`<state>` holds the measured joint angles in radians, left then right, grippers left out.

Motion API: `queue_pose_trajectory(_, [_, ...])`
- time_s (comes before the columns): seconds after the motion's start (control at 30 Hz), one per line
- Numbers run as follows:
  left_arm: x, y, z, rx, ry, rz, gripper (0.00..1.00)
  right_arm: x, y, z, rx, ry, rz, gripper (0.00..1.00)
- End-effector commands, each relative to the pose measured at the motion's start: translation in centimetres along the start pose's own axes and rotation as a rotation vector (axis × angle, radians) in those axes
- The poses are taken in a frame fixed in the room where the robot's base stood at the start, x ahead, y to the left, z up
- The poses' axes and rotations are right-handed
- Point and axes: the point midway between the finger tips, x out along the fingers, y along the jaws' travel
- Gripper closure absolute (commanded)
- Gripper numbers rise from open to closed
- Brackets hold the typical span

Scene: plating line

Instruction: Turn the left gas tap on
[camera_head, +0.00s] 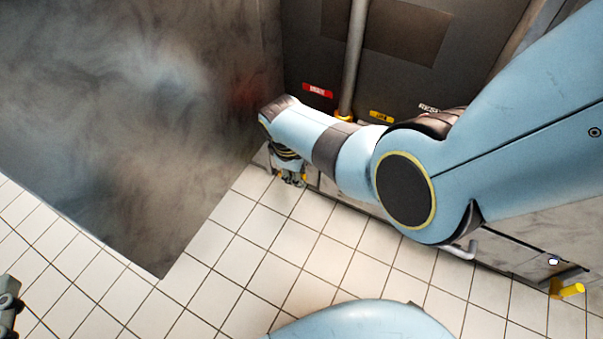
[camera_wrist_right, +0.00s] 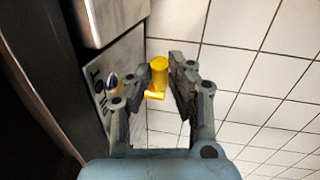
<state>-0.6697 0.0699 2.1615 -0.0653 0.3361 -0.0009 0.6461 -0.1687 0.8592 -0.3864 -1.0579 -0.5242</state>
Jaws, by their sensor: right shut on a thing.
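In the head view my right gripper (camera_head: 291,179) is low at the panel's left end, and the tap there is mostly hidden by the gripper and arm. A part of my left gripper (camera_head: 8,303) shows at the left edge, over the floor. Its fingers are cut off, so its opening cannot be seen.
Another yellow tap (camera_head: 568,290) sticks out from the panel at the lower right. A grey bar handle (camera_head: 461,251) lies between the taps. A large dark smeared surface (camera_head: 130,120) fills the upper left. The white tiled floor (camera_head: 250,265) is clear.

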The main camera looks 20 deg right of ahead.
Motion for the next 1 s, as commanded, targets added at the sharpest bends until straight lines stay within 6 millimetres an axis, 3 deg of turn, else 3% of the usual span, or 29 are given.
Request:
queue_pose_trajectory(0.4, [0.3,0.0,-0.7,0.003,0.029,0.000,0.60,-0.2,0.0,-0.2,-0.009,-0.054,-0.003,1.00])
queue_pose_trajectory(0.43, [0.3,0.0,-0.7,0.003,0.029,0.000,0.60,-0.3,0.0,-0.2,-0.009,-0.054,-0.003,0.79])
queue_pose_trajectory(0.6, [0.3,0.0,-0.7,0.003,0.029,0.000,0.60,-0.3,0.0,-0.2,-0.009,-0.053,-0.003,0.59])
queue_pose_trajectory(1.0, [0.4,0.0,-0.7,0.003,0.031,0.000,0.60,-1.1,0.2,-0.3,-0.008,-0.051,-0.002,0.59])
